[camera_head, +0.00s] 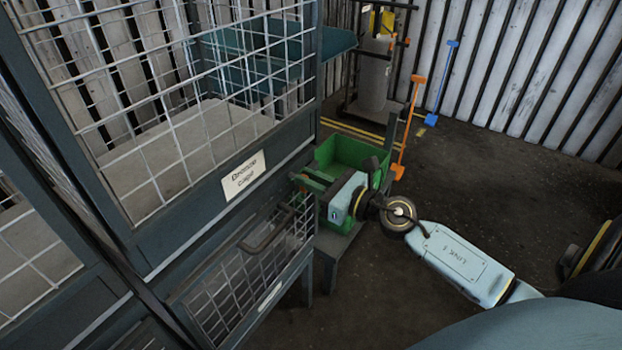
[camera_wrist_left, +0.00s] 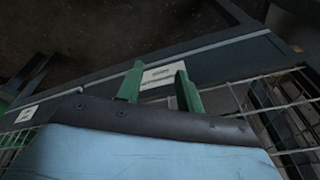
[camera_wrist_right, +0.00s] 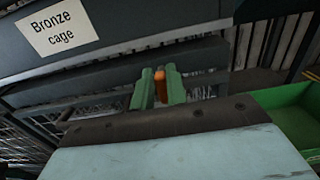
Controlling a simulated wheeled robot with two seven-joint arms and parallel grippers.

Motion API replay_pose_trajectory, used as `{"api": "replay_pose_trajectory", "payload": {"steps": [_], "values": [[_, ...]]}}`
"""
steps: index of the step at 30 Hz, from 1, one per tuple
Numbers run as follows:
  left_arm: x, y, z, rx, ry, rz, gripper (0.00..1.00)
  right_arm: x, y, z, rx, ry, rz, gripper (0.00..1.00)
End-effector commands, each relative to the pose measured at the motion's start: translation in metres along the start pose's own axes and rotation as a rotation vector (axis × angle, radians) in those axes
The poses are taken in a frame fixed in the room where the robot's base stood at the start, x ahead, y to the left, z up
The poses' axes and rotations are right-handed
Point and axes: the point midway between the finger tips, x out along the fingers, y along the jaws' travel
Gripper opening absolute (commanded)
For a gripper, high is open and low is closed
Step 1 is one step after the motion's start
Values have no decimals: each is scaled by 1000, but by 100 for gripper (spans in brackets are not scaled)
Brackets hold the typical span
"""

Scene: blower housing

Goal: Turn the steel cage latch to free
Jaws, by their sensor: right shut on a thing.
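My right gripper (camera_head: 308,183) reaches in from the right to the edge of the cage stand. In the right wrist view its green fingers (camera_wrist_right: 161,88) are shut on an orange latch handle (camera_wrist_right: 161,86). The latch is mostly hidden between the fingers, so its turn angle cannot be told. The only readable label (camera_head: 243,176) says "Bronze cage"; no label reading steel shows. My left gripper (camera_wrist_left: 160,84) shows only in its wrist view, with its fingers apart. A pale label (camera_wrist_left: 162,76) on a dark frame bar appears between them, too small to read.
A lower mesh door (camera_head: 235,290) with a bar handle (camera_head: 268,230) is below the label. A green bin (camera_head: 350,153) stands close to my right gripper. Orange (camera_head: 410,120) and blue (camera_head: 441,85) long-handled tools lean at the back.

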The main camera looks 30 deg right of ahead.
Motion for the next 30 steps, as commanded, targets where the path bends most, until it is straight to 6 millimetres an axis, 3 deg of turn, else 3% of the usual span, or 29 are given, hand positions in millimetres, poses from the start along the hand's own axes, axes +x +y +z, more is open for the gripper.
{"api": "replay_pose_trajectory", "payload": {"steps": [9, 25, 30], "values": [[2, -1, 3, 0, -4, 0, 36, 0, -1, 1, 68, 0, -1, 0], [50, -29, 44, 9, -51, -39, 36, 0, -6, 1, 510, 0, -1, 0], [68, -26, 64, 16, -68, -32, 36, 0, -8, 0, 672, -1, -2, 0]]}}
